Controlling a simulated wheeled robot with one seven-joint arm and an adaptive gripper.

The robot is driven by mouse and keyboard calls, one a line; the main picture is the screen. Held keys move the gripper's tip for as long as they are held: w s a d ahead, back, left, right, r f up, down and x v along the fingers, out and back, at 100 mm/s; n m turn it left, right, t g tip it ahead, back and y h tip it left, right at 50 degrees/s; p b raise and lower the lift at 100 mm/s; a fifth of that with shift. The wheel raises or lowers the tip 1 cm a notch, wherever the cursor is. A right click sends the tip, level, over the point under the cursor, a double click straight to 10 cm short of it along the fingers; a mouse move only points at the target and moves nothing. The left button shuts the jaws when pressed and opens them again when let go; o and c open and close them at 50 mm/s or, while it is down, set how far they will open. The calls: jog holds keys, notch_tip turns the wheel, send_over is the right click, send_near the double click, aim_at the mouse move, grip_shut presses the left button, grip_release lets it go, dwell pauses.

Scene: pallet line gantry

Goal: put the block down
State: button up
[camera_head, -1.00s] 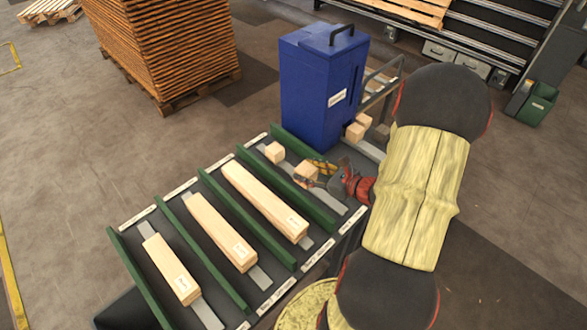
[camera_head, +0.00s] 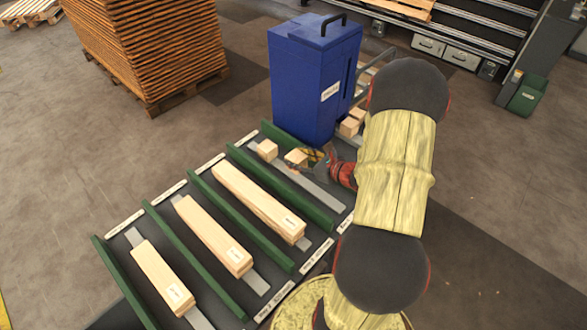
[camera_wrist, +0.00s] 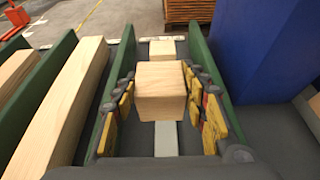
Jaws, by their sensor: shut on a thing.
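My gripper (camera_head: 316,158) is shut on a small pale wooden block (camera_head: 297,157) over the rightmost lane. In the wrist view the held block (camera_wrist: 160,92) sits between the yellow-padded fingers (camera_wrist: 160,110), above the lane's grey strip (camera_wrist: 166,140). Whether it touches the strip cannot be told. A second small block (camera_head: 267,149) rests on the same strip at the lane's far end, and it shows just beyond the held block in the wrist view (camera_wrist: 162,48). A short gap appears between the two.
Green dividers (camera_head: 265,215) bound the lanes; the lanes to the left hold long wooden pieces (camera_head: 258,205). A tall blue box (camera_head: 305,85) stands right behind the rightmost lane. More small blocks (camera_head: 350,126) lie beside it. The strip's near part (camera_head: 322,194) is bare.

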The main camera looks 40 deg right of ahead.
aim_at(294, 160)
jog(key=shift+w+d+f+b, duration=0.15)
jog(key=shift+w+f+b, duration=0.15)
jog(key=shift+w+f, duration=0.85)
jog(key=shift+w+f+b, duration=0.2)
jog(key=shift+f+b, duration=0.55)
jog(key=shift+f, duration=1.15)
jog(key=shift+f, duration=0.15)
jog(key=o, duration=1.2)
